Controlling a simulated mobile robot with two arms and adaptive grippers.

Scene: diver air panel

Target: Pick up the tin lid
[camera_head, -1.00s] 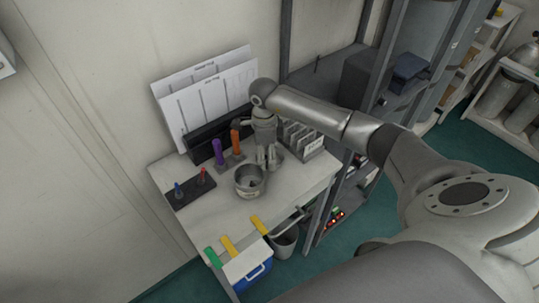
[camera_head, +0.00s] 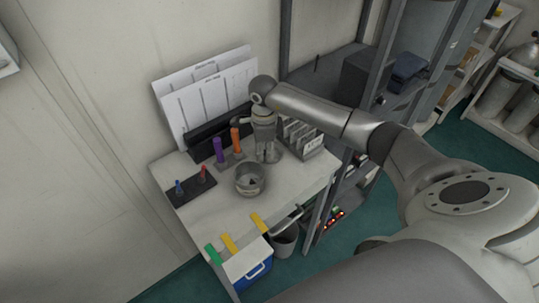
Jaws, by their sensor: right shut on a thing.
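My right gripper (camera_head: 267,158) points down over the back of the white table, just behind and right of the open grey tin (camera_head: 250,181). It is shut on a small grey round piece that looks like the tin lid (camera_head: 276,157), mostly hidden by the fingers. I cannot tell whether the lid touches the table or is slightly above it. The tin stands upright, and its inside shows from above. My left gripper is not in view.
A purple marker (camera_head: 218,150) and an orange one (camera_head: 235,141) stand left of the gripper. A card rack (camera_head: 303,140) is close on its right. A dark block (camera_head: 190,190) with blue and red pegs lies left. The table's front (camera_head: 222,222) is mostly bare.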

